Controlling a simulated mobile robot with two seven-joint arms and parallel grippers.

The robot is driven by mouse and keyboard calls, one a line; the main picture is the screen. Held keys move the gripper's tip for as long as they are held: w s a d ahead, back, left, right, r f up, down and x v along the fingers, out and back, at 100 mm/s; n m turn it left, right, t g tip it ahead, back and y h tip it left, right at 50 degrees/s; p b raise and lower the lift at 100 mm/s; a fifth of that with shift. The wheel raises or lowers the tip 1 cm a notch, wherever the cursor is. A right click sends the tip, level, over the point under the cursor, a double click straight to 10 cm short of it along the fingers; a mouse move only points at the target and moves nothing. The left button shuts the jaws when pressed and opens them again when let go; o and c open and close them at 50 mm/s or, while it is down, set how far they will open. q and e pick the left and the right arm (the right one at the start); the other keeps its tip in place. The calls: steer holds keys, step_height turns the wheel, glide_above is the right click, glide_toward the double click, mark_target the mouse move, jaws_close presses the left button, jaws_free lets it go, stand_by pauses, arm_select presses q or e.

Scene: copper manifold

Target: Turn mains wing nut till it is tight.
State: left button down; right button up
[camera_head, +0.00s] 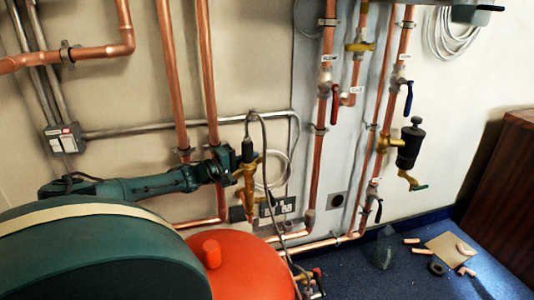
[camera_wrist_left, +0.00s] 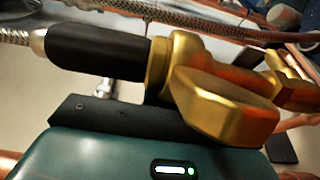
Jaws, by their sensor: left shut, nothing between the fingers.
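A brass fitting (camera_head: 249,180) with a black sleeve above it stands in front of the wall, left of centre in the head view. In the left wrist view a large flat-sided brass piece (camera_wrist_left: 225,105) fills the middle right, beside the black sleeve (camera_wrist_left: 98,50). I cannot tell for sure whether this piece is the mains wing nut. My left gripper (camera_head: 233,164) reaches in from the left, close beside the brass fitting. It is shut and empty. Its fingertips are partly hidden behind the brass, and I cannot tell whether they touch it. My right gripper is not in view.
Copper pipes (camera_head: 207,75) run down the wall around the arm. A red vessel (camera_head: 245,265) stands close below.

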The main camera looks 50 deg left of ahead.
arm_select(q)
steer(key=shift+d, duration=0.1)
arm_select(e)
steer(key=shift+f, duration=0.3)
arm_select(q)
steer(key=s+a+p, duration=0.1)
steer(key=s+p, duration=0.7)
steer(key=s, duration=0.5)
steer(key=shift+a, duration=0.35)
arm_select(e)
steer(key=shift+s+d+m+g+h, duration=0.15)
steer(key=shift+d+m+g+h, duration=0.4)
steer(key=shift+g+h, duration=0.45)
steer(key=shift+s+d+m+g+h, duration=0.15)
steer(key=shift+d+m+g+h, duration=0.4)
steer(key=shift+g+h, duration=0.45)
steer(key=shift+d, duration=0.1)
